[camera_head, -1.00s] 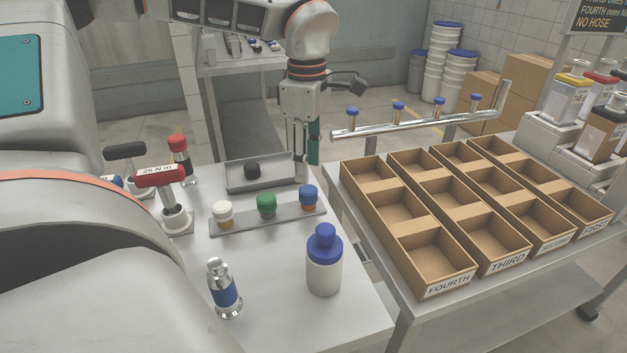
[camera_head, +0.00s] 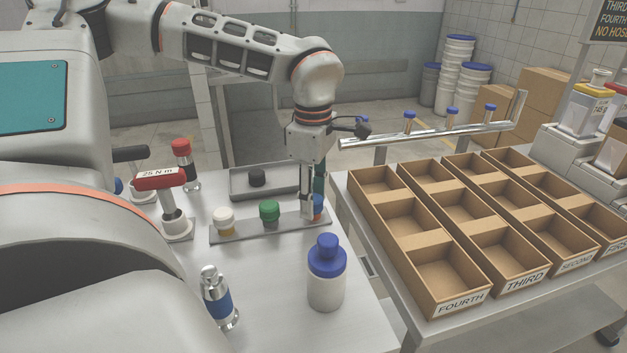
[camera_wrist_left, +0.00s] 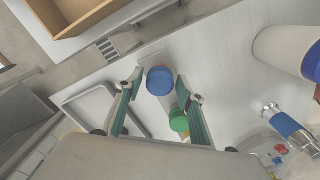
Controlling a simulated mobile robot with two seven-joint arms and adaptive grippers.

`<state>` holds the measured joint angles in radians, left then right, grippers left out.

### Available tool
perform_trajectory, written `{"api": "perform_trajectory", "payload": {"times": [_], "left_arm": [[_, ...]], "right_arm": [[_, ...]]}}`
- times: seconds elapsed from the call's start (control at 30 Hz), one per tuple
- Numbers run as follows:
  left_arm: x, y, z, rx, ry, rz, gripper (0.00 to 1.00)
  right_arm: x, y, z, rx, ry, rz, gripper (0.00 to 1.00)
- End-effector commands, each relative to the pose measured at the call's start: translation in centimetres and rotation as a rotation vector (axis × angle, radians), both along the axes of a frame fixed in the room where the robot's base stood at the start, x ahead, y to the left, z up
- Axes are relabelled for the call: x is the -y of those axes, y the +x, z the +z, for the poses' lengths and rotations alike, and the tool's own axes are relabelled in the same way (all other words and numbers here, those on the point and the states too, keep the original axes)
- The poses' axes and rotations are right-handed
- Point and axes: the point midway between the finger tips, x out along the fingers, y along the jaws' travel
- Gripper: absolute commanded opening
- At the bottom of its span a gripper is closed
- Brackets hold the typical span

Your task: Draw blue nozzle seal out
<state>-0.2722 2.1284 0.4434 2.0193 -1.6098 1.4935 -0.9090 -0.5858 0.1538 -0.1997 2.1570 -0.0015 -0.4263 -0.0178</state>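The blue nozzle seal (camera_head: 319,208) sits at the right end of a grey strip holder (camera_head: 245,232), partly hidden behind my left gripper's finger. My left gripper (camera_head: 312,200) points down over it. In the left wrist view the round blue top (camera_wrist_left: 159,82) lies between the open fingertips (camera_wrist_left: 158,86), with gaps visible on both sides. On the same strip stand a green seal (camera_head: 269,211) and a white seal (camera_head: 223,220); the green one also shows in the left wrist view (camera_wrist_left: 179,121). My right gripper is out of view.
A blue-capped white bottle (camera_head: 326,280) stands in front of the strip. A grey tray (camera_head: 285,190) with a black piece lies behind it. Red-handled tools (camera_head: 160,180) stand left. Cardboard bins (camera_head: 460,305) fill the table at right.

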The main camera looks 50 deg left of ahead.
Motion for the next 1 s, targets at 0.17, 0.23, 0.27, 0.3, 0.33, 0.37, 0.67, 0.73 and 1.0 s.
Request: {"api": "perform_trajectory", "payload": {"times": [0.17,0.23,0.27,0.3,0.33,0.37,0.67,0.73,1.0], "left_arm": [[0.00,0.00,-0.02,0.000,0.000,0.000,0.08],[0.00,0.00,-0.02,0.000,0.000,0.000,0.17],[0.00,0.00,-0.02,0.000,0.000,0.000,0.09],[0.00,0.00,-0.03,-0.001,0.000,0.000,0.01],[0.00,0.00,-0.03,-0.001,0.000,0.000,0.01],[0.00,0.00,-0.03,0.000,0.001,0.000,0.01],[-0.01,0.02,0.29,0.000,0.001,-0.001,0.01],[-0.01,0.02,0.42,0.000,0.001,-0.001,0.01],[0.00,0.00,0.91,0.000,0.001,0.000,0.01]], "right_arm": [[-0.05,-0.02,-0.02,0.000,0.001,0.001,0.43],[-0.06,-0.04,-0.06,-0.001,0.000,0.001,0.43],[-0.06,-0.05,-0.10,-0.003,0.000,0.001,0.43],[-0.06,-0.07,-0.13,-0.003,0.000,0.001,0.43],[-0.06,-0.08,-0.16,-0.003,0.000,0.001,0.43],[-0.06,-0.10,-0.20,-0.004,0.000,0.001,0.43],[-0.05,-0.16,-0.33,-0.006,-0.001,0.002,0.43],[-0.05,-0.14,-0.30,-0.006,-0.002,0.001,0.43],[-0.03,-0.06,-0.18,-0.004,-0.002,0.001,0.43]]}}
